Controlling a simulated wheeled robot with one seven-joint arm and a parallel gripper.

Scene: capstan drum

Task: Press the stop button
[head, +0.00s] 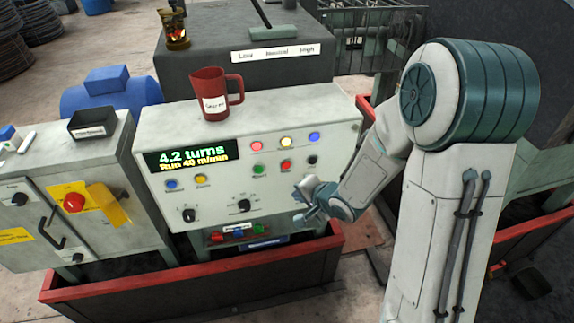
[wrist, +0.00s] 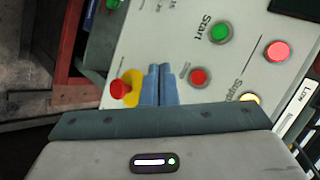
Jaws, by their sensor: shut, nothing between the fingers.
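The control panel (head: 330,165) is a pale sloped box with a lit display (head: 192,156). A red button (head: 285,166) sits right of a green one (head: 257,169). A red mushroom button on a yellow plate (wrist: 120,88) lies on the other side of the fingers. My gripper (head: 306,204) is shut and empty, over the panel's lower right in the head view. It also shows in the wrist view (wrist: 160,68).
Red and yellow lamps (head: 255,146) (head: 285,142) sit above the buttons. A red mug (head: 214,95) stands on the panel top. A left cabinet (head: 110,160) carries another red mushroom button (head: 74,202). A red-rimmed trough (head: 200,267) runs below.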

